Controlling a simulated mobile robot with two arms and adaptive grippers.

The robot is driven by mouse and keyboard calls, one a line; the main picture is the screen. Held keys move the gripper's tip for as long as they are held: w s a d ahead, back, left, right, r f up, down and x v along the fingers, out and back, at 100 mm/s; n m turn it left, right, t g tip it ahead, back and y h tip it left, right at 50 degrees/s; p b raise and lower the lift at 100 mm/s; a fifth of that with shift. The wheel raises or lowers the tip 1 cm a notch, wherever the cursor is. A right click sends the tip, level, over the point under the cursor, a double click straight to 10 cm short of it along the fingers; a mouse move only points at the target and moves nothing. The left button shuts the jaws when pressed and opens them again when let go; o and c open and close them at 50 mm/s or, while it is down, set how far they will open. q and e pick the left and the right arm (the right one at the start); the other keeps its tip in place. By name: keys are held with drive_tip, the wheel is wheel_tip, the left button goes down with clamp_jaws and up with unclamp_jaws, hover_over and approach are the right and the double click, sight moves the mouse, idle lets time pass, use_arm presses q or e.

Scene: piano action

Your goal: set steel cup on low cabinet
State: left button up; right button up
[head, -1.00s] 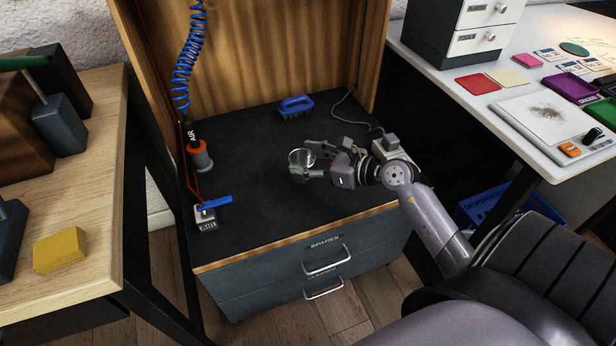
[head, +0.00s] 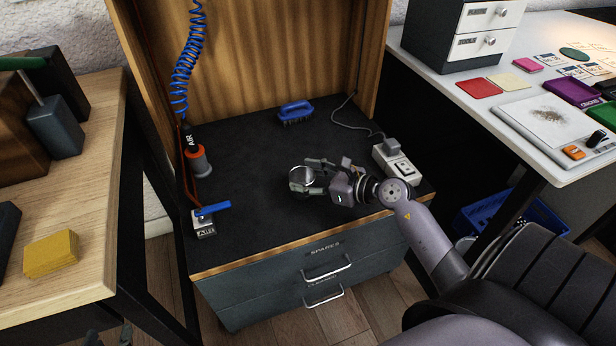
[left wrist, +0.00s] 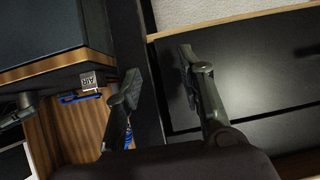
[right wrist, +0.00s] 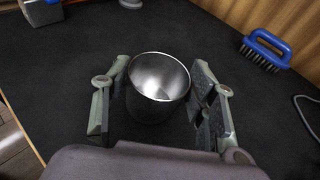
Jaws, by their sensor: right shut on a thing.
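The steel cup (head: 301,175) is upright over the black top of the low cabinet (head: 250,235), right of its middle. My right gripper (head: 308,181) is shut on the cup, with one finger on each side, as the right wrist view shows around the cup (right wrist: 158,88). The cup's base is near the top, but I cannot tell whether it touches. My left gripper (left wrist: 160,85) shows in the left wrist view, with its fingers apart and nothing between them.
A blue brush (head: 295,112) lies toward the back of the cabinet top. A power strip (head: 394,160) is at the right. An air nozzle in an orange-rimmed holder (head: 200,162) and a blue-handled valve (head: 205,222) are at the left. The cabinet top's middle is clear.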

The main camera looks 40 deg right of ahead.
drive_tip(key=shift+f, duration=0.1)
drive_tip(key=o, duration=1.2)
drive_tip(key=shift+o, duration=0.2)
